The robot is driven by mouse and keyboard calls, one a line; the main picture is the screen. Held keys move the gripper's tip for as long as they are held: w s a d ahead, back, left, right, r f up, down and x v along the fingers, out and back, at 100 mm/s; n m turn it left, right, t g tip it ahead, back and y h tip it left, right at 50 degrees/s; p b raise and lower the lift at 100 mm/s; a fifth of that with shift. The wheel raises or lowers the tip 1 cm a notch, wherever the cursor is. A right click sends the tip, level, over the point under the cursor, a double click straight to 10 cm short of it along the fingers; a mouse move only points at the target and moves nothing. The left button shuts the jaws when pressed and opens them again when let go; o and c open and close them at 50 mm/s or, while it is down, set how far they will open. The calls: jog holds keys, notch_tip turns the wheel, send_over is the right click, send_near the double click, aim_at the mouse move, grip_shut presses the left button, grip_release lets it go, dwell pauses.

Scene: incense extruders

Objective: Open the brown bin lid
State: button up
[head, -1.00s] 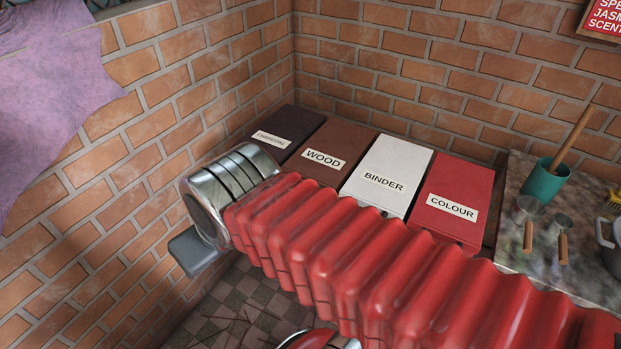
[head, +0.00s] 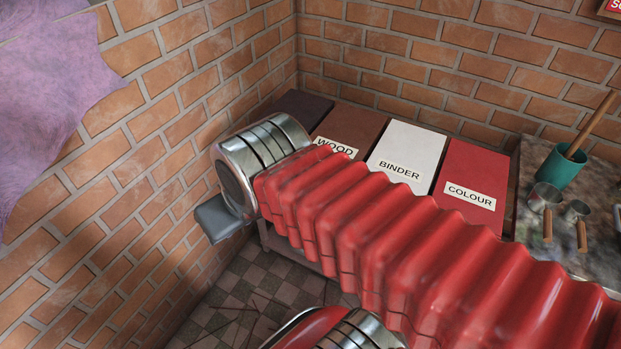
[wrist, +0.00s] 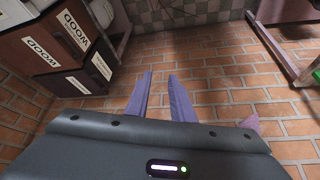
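The brown bin's lid (head: 351,127), labelled WOOD, lies flat and shut in the head view, second from the left in the row of bins. My red bellows-covered arm hides its lower part and part of its label. In the wrist view the brown bin (wrist: 28,42) is at the upper left, with WOOD labels on it. My gripper (wrist: 160,82) shows two purple-grey fingers with a clear gap between them. It is open and empty, apart from the bin and to its right in the wrist view. The fingers do not show in the head view.
A dark bin (head: 296,108) stands left of the brown one, close to the brick wall (head: 110,220). A white BINDER bin (head: 410,143) and a red COLOUR bin (head: 470,165) stand to the right. A counter (head: 530,180) holds a teal pot (head: 558,168) and metal cups.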

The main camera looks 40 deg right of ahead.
jog(key=w+d+f+m+y, duration=0.3)
jog(key=f+m+y, duration=0.1)
jog(key=f+m, duration=0.15)
jog(key=w+d+f+m+y, duration=0.3)
jog(key=f+m+y, duration=0.15)
jog(key=f, duration=0.25)
jog(key=d+f+m+t+h, duration=0.2)
jog(key=d+f+m+t, duration=0.1)
jog(key=d, duration=0.6)
jog(key=s+d+f+m+t+h, duration=0.1)
jog(key=d+f+m+t+h, duration=0.2)
jog(key=d+m, duration=0.3)
jog(key=s+d+f+m+t+h, duration=0.1)
jog(key=d+f+m+t+h, duration=0.2)
jog(key=d, duration=0.8)
jog(key=shift+s+d+f+m+t, duration=0.25)
jog(key=shift+f+m+t, duration=0.25)
jog(key=shift+f+m, duration=0.6)
jog(key=shift+w+r+h, duration=0.1)
jog(key=shift+r+h, duration=0.05)
jog(key=shift+h, duration=0.1)
